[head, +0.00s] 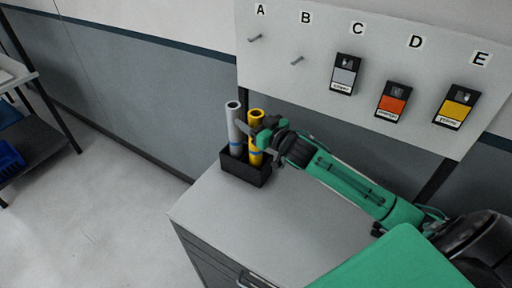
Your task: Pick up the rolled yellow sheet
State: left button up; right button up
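The rolled yellow sheet (256,116) stands upright in a black box (235,169) on the grey cabinet top. A blue band runs around its lower part. My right gripper (257,131) is at the roll's upper part, reaching in from the right. Part of the gripper covers the roll's middle, and a dark finger shows at its left side. I cannot tell whether the fingers are shut on the roll. A rolled grey sheet (234,126) with a blue band stands just left of it in the same box. My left gripper is not in view.
A pale wall board (300,83) behind has pegs A and B bare. Grey, orange (393,101) and yellow sample packs hang at C, D and E. The cabinet top (285,225) is clear in front of the box. A shelf (40,120) stands far left.

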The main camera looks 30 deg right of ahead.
jog(key=c, duration=1.1)
jog(key=shift+o, duration=0.2)
